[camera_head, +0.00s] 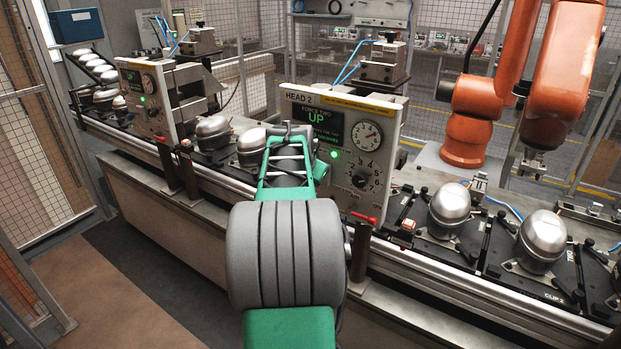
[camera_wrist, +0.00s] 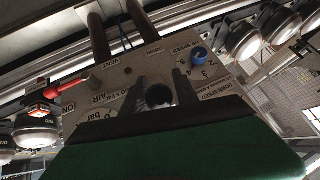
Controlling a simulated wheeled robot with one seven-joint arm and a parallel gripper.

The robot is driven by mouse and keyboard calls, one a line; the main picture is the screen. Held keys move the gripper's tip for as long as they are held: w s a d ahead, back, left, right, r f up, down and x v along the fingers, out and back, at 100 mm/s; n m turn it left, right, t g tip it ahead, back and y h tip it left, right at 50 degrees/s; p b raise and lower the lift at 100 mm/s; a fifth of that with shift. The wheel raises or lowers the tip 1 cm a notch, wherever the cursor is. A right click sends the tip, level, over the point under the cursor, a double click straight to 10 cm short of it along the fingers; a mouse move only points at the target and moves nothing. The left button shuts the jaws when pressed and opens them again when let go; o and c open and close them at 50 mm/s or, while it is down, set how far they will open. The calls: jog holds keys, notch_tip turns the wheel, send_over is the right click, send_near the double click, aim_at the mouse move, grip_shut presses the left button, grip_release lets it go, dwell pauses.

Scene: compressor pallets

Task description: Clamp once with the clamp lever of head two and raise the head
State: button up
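Head two's grey panel (camera_head: 343,150) carries the label HEAD 2, a screen (camera_head: 316,117) reading UP in green, a lit green lamp, a gauge (camera_head: 367,135) and a black dial. A red-handled lever (camera_head: 364,218) sits below the panel; I cannot tell whether it is the clamp lever. My gripper (camera_head: 289,131) is at the panel's left side, its fingers small and unclear there. In the wrist view my gripper (camera_wrist: 160,88) has its two dark fingers apart, with a dark round part (camera_wrist: 158,95) between them on a labelled plate (camera_wrist: 115,80). Contact cannot be told.
The wrist view shows a red handle (camera_wrist: 60,88) and a blue knob (camera_wrist: 199,54) on the plate. Head one (camera_head: 150,95) stands to the left. Silver compressors (camera_head: 450,203) sit on pallets along the conveyor. An orange robot arm (camera_head: 475,110) stands behind at right.

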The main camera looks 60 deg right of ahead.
jog(key=b+v, duration=0.2)
jog(key=v, duration=0.6)
jog(key=shift+d, duration=0.15)
jog(key=w+a+f+n+t+y, duration=0.1)
jog(key=w+a+f+n, duration=0.15)
jog(key=a, duration=0.65)
jog(key=w+a+f+n+y, duration=0.15)
jog(key=a+n, duration=0.25)
jog(key=a, duration=0.5)
jog(key=w+a+f+n+t+y, duration=0.1)
jog(key=w+a+f+n+y, duration=0.15)
jog(key=a, duration=0.65)
jog(key=s+a+f+n+y, duration=0.1)
jog(key=s+a+f+n, duration=0.1)
jog(key=a, duration=0.4)
jog(key=s+a+f+n, duration=0.3)
jog(key=a+n, duration=0.1)
jog(key=a, duration=0.3)
jog(key=s+a+f+n+g+y, duration=0.1)
jog(key=s+a+f+n, duration=0.1)
jog(key=a, duration=0.5)
jog(key=shift+s+a+f+n+y, duration=0.3)
jog(key=shift+f+n, duration=0.2)
jog(key=shift+n, duration=0.1)
jog(key=shift+d, duration=0.1)
